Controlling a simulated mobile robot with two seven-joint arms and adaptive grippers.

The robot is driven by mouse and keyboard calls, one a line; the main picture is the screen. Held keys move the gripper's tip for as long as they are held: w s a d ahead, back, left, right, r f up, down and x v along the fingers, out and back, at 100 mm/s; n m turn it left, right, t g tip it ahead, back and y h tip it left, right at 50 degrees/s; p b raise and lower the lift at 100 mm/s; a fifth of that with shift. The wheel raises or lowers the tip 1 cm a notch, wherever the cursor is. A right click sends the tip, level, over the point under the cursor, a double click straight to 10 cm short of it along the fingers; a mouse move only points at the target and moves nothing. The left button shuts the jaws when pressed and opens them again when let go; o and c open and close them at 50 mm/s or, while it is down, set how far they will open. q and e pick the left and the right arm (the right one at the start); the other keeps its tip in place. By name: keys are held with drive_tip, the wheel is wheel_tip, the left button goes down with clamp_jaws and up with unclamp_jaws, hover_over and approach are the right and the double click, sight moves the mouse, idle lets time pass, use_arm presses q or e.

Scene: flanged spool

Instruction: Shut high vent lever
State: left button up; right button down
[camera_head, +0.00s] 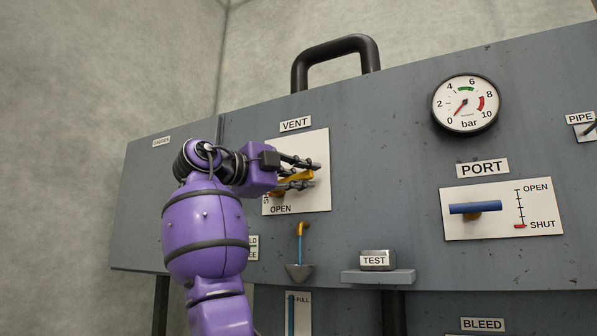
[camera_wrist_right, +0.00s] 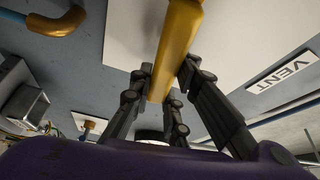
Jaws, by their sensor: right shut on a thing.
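The vent lever (camera_head: 294,178) is yellow and sits on a white plate (camera_head: 316,150) under the VENT label (camera_head: 296,124). The plate reads OPEN at its lower edge; my gripper and arm cover its left part. My right gripper (camera_head: 301,175) has its fingers on either side of the lever and is shut on it. In the right wrist view the yellow lever (camera_wrist_right: 176,45) runs up between the dark fingers. The lever looks roughly level in the head view. My left gripper is in neither view.
Right of the vent plate are a pressure gauge (camera_head: 465,103) and a blue PORT lever (camera_head: 475,208). A black handle (camera_head: 335,45) rises above the panel.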

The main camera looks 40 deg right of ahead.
drive_tip(key=shift+s+f+m+y, duration=0.1)
drive_tip(key=shift+f+m+y, duration=0.3)
drive_tip(key=shift+f+m, duration=0.55)
drive_tip(key=c, duration=1.6)
unclamp_jaws()
drive_tip(key=shift+c, duration=0.2)
drive_tip(key=shift+a, duration=0.1)
drive_tip(key=a, duration=1.2)
drive_tip(key=shift+r, duration=0.1)
